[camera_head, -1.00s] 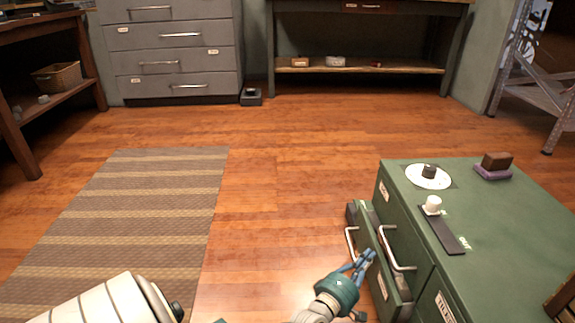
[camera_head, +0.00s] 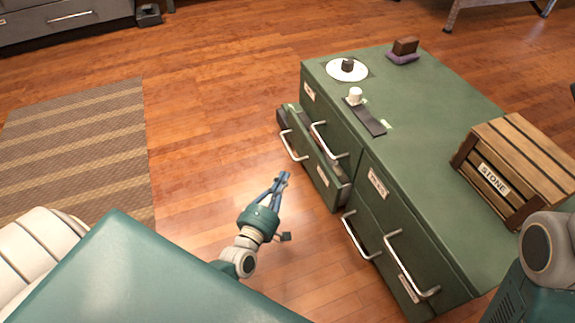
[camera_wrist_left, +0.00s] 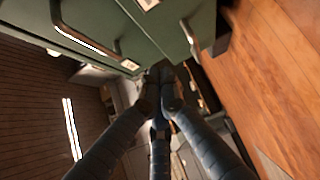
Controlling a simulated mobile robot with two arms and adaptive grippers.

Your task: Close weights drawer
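A green cabinet (camera_head: 425,100) with several metal-handled drawers stands at the right in the head view. A lower drawer (camera_head: 318,160) in its far column is pulled partly out; its front carries a small label too small to read. The drawer's bar handle (camera_head: 293,147) faces left. My left gripper (camera_head: 284,177) is just in front of this drawer, apart from it, with its blue fingers together and nothing seen between them. In the left wrist view the fingertips (camera_wrist_left: 160,75) meet near green drawer fronts and a handle (camera_wrist_left: 85,40). My right gripper is not in view.
On the cabinet top are a wooden crate labelled STONE (camera_head: 520,165), a white disc (camera_head: 348,70), a white cup-like piece (camera_head: 355,96), a dark strip (camera_head: 368,120) and a brown block (camera_head: 405,46). A striped rug (camera_head: 80,140) lies left. Floor between is clear.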

